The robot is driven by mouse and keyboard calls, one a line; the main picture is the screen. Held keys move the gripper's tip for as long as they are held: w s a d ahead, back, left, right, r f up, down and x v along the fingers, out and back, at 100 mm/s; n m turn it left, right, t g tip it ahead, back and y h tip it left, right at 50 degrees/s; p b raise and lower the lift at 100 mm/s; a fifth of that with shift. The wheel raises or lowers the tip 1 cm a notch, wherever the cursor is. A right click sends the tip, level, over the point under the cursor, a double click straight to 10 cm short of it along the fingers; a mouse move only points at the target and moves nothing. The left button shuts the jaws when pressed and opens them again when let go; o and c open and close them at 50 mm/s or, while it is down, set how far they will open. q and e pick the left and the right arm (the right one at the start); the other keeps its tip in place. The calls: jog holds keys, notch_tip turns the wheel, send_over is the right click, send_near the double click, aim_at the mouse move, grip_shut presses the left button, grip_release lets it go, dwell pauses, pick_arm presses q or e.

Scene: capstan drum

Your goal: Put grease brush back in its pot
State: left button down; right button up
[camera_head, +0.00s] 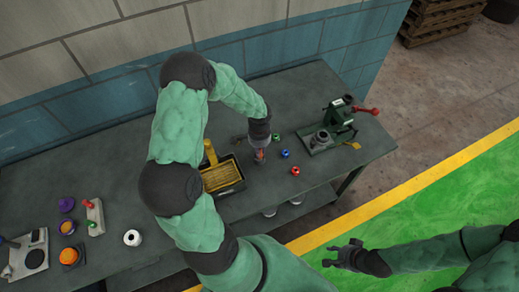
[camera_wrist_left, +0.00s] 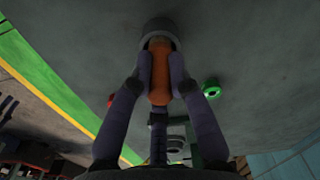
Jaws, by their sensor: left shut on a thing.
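My left gripper (camera_head: 260,155) is low over the workbench and shut on an orange handle, which I take to be the grease brush (camera_head: 260,153). In the left wrist view the fingers close on both sides of the orange brush (camera_wrist_left: 159,75). A grey round pot-like cylinder (camera_wrist_left: 158,25) lies at the far end of the handle. The brush's lower end is hidden, and I cannot tell how deep it sits in the cylinder. My right gripper (camera_head: 343,257) is empty, apart from the bench over the floor, with its fingers spread.
A dark tray (camera_head: 237,187) with yellow contents stands left of the left gripper. Blue (camera_head: 285,153) and red (camera_head: 295,170) small pieces lie to its right. A green bench device (camera_head: 340,120) with a red handle is further right. Several small parts lie at the bench's left end.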

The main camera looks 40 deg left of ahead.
pick_arm(q)
jog(key=shift+f+b, duration=0.6)
jog(key=shift+b, duration=0.1)
dwell(0.6)
jog(key=c, duration=1.1)
grip_release()
notch_tip(320, 180, up, 12)
